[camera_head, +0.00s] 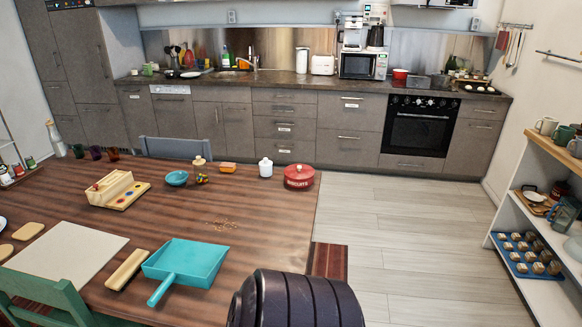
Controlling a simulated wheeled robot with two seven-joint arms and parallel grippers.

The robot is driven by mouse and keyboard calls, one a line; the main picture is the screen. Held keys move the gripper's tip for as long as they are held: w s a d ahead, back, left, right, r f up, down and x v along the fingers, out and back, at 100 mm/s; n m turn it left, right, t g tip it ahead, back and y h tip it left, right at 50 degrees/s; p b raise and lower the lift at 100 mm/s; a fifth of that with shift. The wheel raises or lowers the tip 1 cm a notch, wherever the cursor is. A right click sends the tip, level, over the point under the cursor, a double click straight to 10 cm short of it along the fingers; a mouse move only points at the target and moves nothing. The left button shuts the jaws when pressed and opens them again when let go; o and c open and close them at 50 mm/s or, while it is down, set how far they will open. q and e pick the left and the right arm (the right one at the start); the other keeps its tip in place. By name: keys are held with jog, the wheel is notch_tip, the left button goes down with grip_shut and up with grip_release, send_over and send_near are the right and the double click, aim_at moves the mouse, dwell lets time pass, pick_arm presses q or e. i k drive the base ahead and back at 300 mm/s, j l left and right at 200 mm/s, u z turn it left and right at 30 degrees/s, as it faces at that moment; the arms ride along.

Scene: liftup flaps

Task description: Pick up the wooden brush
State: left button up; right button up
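A light wooden bar-shaped object (127,269), which looks like the wooden brush, lies on the dark wooden table (268,205) at the front left. Its bristles cannot be made out. A teal dustpan (187,262) lies just to its right, with its handle pointing toward the front left. A small scatter of crumbs (223,225) lies on the table behind and to the right of the dustpan. Neither of my grippers is in view. A dark rounded part, apparently of my own arm, shows at the bottom centre.
A pale board (66,253) lies left of the brush, with a green chair (55,299) at the front left. A wooden toy (117,190), a teal bowl (177,178) and a red tin (299,177) stand farther back. Open floor (420,235) lies to the right.

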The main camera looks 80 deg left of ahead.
aim_at(122, 275)
jog(key=i+u, duration=0.5)
jog(key=i+l+u, duration=0.15)
jog(key=i+u, duration=0.3)
jog(key=i+j+u, duration=0.2)
jog(key=u, duration=0.25)
jog(key=i+j+u, duration=0.1)
jog(key=i+u, duration=0.45)
jog(key=u, duration=0.3)
jog(key=i+u, duration=0.25)
jog(key=u, duration=0.15)
jog(key=i+l+u, duration=0.2)
jog(key=u, duration=0.25)
jog(key=i+l+u, duration=0.2)
jog(key=u, duration=0.2)
jog(key=i+u, duration=0.15)
jog(key=u, duration=0.25)
jog(key=i+u, duration=0.2)
jog(key=u, duration=0.2)
jog(key=i+u, duration=0.15)
jog(key=u, duration=0.25)
jog(key=i+l+u, duration=0.1)
jog(key=u, duration=0.3)
jog(key=i+l+u, duration=0.15)
jog(key=u, duration=0.25)
